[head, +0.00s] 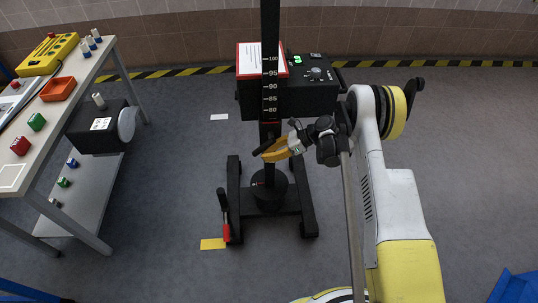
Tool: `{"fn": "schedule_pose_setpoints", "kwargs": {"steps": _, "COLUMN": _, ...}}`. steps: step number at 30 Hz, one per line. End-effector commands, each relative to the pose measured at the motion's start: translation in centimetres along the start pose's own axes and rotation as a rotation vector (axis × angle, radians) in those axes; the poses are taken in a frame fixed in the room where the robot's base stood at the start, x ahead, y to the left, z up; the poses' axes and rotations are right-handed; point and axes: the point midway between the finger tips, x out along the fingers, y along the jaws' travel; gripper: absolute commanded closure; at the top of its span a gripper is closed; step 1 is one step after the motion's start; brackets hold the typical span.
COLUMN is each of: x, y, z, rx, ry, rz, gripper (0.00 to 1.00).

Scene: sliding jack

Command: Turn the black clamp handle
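A short black handle (263,147), which looks like the clamp handle, sticks out to the left of the black column (270,60), below its printed scale. A red mark on the column sits just below the 80. My gripper (274,152), with yellow fingers, comes in from the right at the handle's height and overlaps it and the column in the head view. Whether the fingers touch or enclose the handle is too small to tell. The fingers hide part of the handle and its mount.
A black box with a control panel (316,75) stands behind the column. The stand's black base (308,213) has a red-and-black lever (225,218) at its left, by a yellow floor patch (213,244). A cluttered workbench (98,60) is at the left.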

Motion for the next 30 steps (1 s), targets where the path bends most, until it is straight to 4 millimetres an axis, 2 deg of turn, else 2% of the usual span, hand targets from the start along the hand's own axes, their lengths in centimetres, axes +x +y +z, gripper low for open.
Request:
{"fn": "schedule_pose_setpoints", "kwargs": {"steps": 12, "x": 1.0, "y": 0.3, "z": 1.3, "rx": -0.002, "ry": -0.001, "rz": 0.001, "gripper": 1.0}}
{"fn": "schedule_pose_setpoints", "kwargs": {"steps": 30, "x": 1.4, "y": 0.5, "z": 2.5, "rx": -0.001, "ry": -0.001, "rz": 0.001, "gripper": 1.0}}
